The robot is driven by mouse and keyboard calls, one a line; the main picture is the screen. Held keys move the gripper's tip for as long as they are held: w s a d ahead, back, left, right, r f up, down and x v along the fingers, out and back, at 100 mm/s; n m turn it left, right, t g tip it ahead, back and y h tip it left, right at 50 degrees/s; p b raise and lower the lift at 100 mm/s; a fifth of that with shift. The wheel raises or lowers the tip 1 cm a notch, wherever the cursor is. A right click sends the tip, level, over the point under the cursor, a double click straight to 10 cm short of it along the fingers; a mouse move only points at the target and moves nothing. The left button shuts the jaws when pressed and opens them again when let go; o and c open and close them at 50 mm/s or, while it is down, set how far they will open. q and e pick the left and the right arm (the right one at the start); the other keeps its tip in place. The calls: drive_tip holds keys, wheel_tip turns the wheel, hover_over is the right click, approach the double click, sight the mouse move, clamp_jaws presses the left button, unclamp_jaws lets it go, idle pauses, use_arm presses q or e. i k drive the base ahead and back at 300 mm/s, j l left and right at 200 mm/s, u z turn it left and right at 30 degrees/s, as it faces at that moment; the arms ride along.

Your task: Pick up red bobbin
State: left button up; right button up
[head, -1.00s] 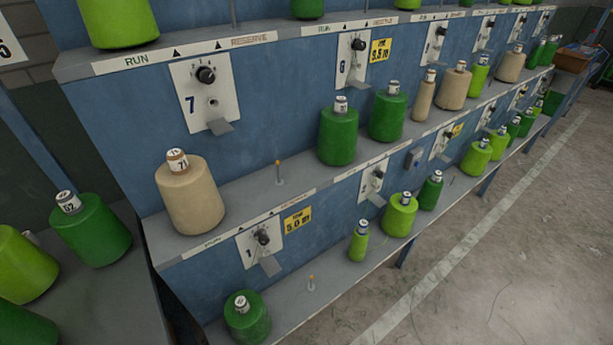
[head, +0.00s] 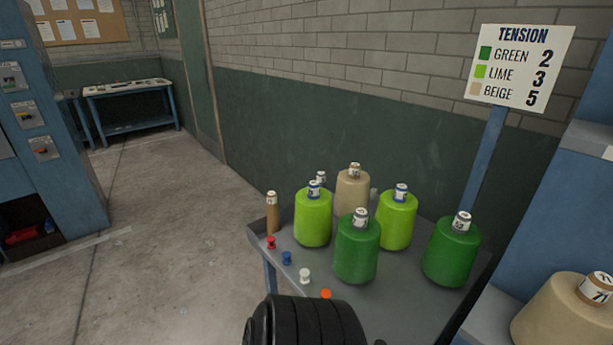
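A small red bobbin (head: 271,242) stands at the left edge of a grey table-like surface (head: 298,259), near its far left corner. It is in front of a slim beige bobbin (head: 272,214). A small blue bobbin (head: 287,258), a white one (head: 305,276) and an orange one (head: 326,294) follow it in a row along the same edge, towards me. A black ribbed part, which looks like a piece of my arm, covers the near part of this surface. Neither of my grippers shows.
Large bobbins, lime (head: 313,219), beige (head: 352,190) and dark green (head: 357,250), crowd the surface right of the small ones. A tension sign (head: 521,66) stands behind on a blue post. Open concrete floor (head: 170,240) lies to the left. A workbench (head: 130,105) stands far off.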

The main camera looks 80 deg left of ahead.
sight(271, 246)
drive_tip(key=u, duration=2.95)
drive_tip(key=z, duration=2.15)
drive_tip(key=k+j+u, duration=0.1)
drive_tip(key=k+j, duration=0.25)
drive_tip(key=j, duration=0.1)
